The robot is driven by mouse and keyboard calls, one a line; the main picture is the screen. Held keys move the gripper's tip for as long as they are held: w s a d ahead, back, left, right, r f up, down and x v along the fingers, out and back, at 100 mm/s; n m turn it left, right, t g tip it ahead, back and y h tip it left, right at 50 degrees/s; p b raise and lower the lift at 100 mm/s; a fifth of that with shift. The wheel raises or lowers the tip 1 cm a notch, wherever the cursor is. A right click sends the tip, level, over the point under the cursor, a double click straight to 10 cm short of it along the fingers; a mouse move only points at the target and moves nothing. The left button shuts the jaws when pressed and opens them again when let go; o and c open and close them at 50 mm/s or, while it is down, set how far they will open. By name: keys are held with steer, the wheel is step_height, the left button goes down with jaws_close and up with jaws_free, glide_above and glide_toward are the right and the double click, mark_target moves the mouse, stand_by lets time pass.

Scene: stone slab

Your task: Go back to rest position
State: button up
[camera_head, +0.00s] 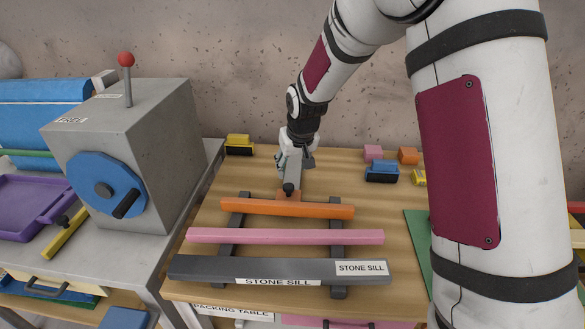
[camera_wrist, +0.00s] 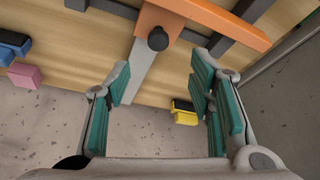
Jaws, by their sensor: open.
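My gripper (camera_head: 296,158) is at the back of the wooden packing table (camera_head: 200,222), near the wall. In the wrist view my gripper (camera_wrist: 163,68) is open, its two teal-padded fingers spread apart with nothing held. A grey bar (camera_wrist: 142,72) with a black knob (camera_wrist: 157,39) and an orange end piece (camera_wrist: 160,18) shows between and beyond the fingers. In the head view the knob (camera_head: 289,188) is just in front of the gripper. Whether the fingers touch the bar cannot be told.
Orange (camera_head: 285,208), pink (camera_head: 285,237) and grey stone sill (camera_head: 215,269) bars lie across dark supports. Small blocks, including a blue one (camera_head: 381,171) and a yellow one (camera_head: 240,145), stand at the back. A grey machine (camera_head: 160,130) with a red-topped lever stands left.

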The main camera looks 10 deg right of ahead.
steer(key=s+d+r, duration=0.2)
steer(key=s+r, duration=0.8)
steer(key=s, duration=0.2)
steer(key=s+d+r, duration=0.2)
steer(key=s+r, duration=0.7)
steer(key=s, duration=0.3)
steer(key=s+m, duration=0.1)
steer(key=s, duration=1.1)
steer(key=shift+d+t, duration=0.15)
steer(key=shift+t, duration=0.25)
